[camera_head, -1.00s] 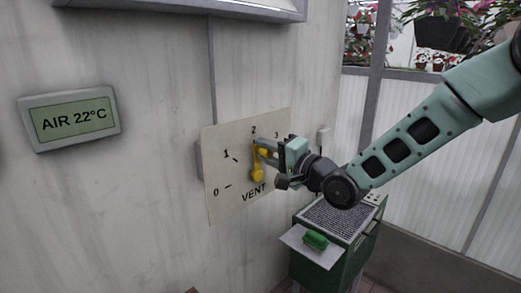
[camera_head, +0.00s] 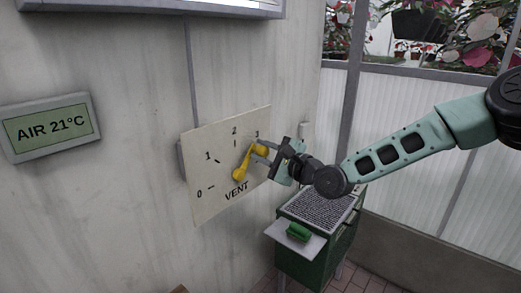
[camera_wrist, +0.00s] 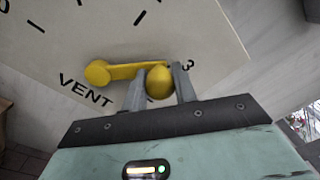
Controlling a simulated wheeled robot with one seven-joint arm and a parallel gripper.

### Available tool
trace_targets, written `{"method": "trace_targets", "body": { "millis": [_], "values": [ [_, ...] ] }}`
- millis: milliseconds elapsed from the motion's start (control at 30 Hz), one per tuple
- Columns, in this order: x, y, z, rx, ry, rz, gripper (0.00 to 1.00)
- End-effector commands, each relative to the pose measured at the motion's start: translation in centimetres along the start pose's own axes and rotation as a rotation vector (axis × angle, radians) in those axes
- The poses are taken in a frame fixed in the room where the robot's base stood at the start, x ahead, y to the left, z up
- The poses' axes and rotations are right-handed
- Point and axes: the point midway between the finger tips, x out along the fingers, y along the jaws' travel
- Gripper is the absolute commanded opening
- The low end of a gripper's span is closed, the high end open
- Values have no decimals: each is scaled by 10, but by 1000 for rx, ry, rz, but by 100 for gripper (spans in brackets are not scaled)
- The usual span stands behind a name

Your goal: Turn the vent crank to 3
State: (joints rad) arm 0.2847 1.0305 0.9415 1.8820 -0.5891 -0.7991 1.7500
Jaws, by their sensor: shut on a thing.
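The yellow vent crank (camera_head: 241,167) is mounted on a pale dial plate (camera_head: 208,192) marked 0 to 3 and VENT. Its arm slants up and right from the hub and points at or very near the 3; I see no tick for 3, and the crank may cover it. In the wrist view the crank arm (camera_wrist: 125,71) runs right, with its end just beside the 3. My gripper (camera_head: 266,149) comes from the right and is shut on the crank's round knob (camera_wrist: 159,83), one finger on each side.
A wall display (camera_head: 47,127) reads AIR 21°C. Potted plants are behind.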

Motion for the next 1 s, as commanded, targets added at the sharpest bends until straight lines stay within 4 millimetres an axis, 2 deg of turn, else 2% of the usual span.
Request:
{"method": "trace_targets", "body": {
  "millis": [633, 667, 700, 1000],
  "values": [
    [0, 1, -5, 48, 4, 0, 0],
    [0, 1, -5, 48, 4, 1, 33],
    [0, 1, -5, 48, 4, 1, 37],
    [-2, 1, -5, 48, 3, 1, 37]
  ]
}}
